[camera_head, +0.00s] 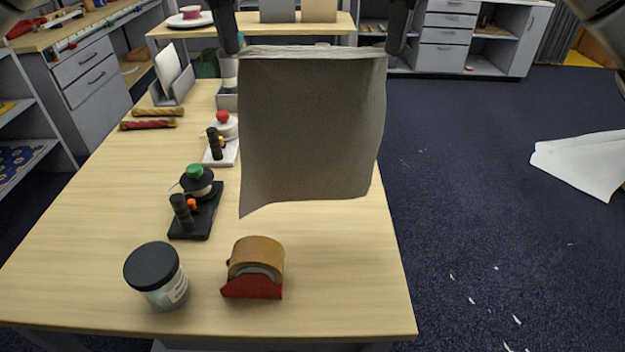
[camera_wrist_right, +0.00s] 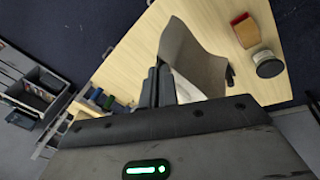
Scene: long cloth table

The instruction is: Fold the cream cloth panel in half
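The cloth panel (camera_head: 310,130) looks grey-beige in shade and hangs as one upright sheet above the table, its lower edge free and slightly slanted. My left gripper (camera_head: 236,50) is at its top left corner and appears shut on it. My right gripper (camera_head: 394,48) is at its top right corner and appears shut on it. The top edge runs nearly straight between them. In the right wrist view the cloth (camera_wrist_right: 205,68) hangs beside the dark fingers of my right gripper (camera_wrist_right: 158,85). The fingertips are partly hidden.
On the wooden table (camera_head: 330,265) stand a dark-lidded jar (camera_head: 155,275), a tape roll in a red holder (camera_head: 253,268), a black stand (camera_head: 197,210) and a white stand (camera_head: 222,145). A white sheet (camera_head: 585,165) lies on the floor at right. The table's right front is clear.

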